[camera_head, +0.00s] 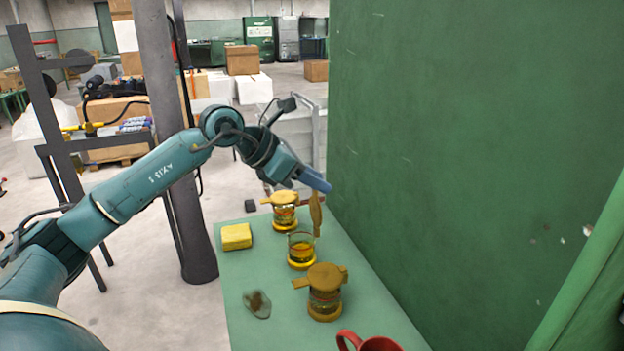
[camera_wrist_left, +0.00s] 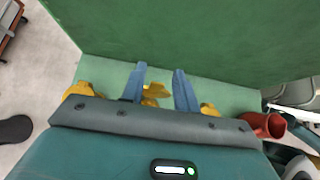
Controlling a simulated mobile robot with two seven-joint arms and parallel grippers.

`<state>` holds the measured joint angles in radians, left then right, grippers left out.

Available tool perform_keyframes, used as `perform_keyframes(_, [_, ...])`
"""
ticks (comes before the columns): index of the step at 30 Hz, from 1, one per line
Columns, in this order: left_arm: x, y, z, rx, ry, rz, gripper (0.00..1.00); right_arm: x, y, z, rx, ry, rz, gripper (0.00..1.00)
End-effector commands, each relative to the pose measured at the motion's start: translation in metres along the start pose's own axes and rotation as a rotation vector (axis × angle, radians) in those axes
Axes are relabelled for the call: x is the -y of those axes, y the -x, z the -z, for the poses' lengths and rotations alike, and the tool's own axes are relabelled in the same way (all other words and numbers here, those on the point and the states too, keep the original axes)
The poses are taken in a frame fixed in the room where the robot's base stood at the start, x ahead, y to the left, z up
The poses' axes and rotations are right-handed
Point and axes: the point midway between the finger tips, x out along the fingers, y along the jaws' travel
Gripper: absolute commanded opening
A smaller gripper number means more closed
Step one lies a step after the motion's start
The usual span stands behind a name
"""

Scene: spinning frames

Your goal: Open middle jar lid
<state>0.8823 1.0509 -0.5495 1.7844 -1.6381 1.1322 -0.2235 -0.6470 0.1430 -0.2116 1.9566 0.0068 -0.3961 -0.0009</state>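The middle jar (camera_head: 301,252) is glass with a yellow base and amber contents. Its yellow lid (camera_head: 316,214) stands upright on the jar's wall side, and the jar's mouth is open. The far jar (camera_head: 285,217) and the near jar (camera_head: 325,300) have their lids flat on top. My left gripper (camera_head: 316,180) is above and just beyond the upright lid. In the left wrist view its two blue fingers (camera_wrist_left: 161,88) are apart, with yellow jar parts (camera_wrist_left: 154,93) showing between them. I cannot tell whether they touch. My right gripper is not in view.
The jars stand on a narrow green table (camera_head: 233,290) beside a tall green wall (camera_head: 460,150). A red mug (camera_head: 370,342) is at the near end.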

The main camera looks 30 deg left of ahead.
Motion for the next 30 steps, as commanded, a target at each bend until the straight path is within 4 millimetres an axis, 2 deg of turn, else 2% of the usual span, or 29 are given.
perform_keyframes(3, [0.0,-0.001,0.002,-0.005,0.001,0.001,0.38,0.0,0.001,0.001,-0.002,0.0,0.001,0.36])
perform_keyframes(10, [0.0,0.0,0.003,-0.008,0.002,0.001,0.38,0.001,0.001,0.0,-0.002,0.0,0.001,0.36])
perform_keyframes(14, [-0.001,0.01,0.004,-0.008,0.002,-0.002,0.38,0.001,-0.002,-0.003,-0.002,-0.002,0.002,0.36])
perform_keyframes(17, [-0.001,0.026,0.005,-0.008,0.001,-0.003,0.38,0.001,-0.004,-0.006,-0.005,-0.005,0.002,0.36])
perform_keyframes(24, [-0.001,0.081,0.004,-0.006,0.0,-0.004,0.38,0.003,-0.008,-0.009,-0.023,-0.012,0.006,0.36])
perform_keyframes(30, [-0.001,0.116,0.002,-0.005,0.002,-0.001,0.38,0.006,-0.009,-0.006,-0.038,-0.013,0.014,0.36])
